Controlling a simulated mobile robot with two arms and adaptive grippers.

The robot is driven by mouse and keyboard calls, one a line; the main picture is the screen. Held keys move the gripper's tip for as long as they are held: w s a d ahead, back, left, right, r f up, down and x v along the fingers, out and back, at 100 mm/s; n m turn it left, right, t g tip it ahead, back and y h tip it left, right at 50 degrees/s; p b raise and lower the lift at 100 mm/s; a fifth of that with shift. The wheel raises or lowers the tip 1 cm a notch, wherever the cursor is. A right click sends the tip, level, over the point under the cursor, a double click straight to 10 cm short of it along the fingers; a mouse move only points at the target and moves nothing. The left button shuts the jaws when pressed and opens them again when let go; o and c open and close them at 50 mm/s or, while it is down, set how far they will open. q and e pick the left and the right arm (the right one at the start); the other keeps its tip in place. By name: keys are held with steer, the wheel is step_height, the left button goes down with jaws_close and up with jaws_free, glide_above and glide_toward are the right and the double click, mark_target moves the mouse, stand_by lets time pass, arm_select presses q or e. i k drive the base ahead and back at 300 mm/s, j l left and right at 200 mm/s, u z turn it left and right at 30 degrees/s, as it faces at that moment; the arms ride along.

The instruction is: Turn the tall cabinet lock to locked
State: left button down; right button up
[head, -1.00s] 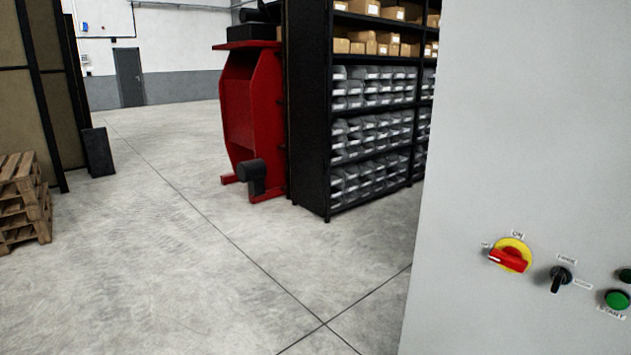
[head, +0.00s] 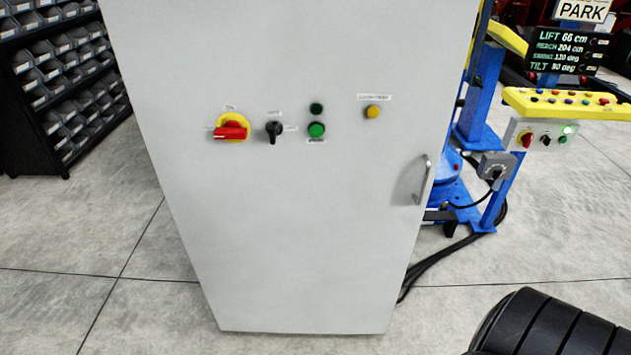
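The tall grey cabinet (head: 290,230) stands upright in the middle of the head view, its front facing me. A metal bar handle (head: 423,180) is on the right side of its door. A red rotary switch (head: 231,132) on a yellow plate sits at the left, its red grip lying about level. Beside it is a small black selector (head: 274,131) with its pointer down. I cannot make out a separate lock by the handle. Neither of my grippers shows in the head view.
A green button (head: 317,130) and a yellow button (head: 373,112) are on the cabinet front. A blue machine stand with a yellow control panel (head: 562,102) is to the right. Black cables (head: 440,262) lie on the floor. A bin shelf (head: 60,88) is at the left.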

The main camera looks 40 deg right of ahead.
mark_target(273, 129)
steer(key=z, duration=1.05)
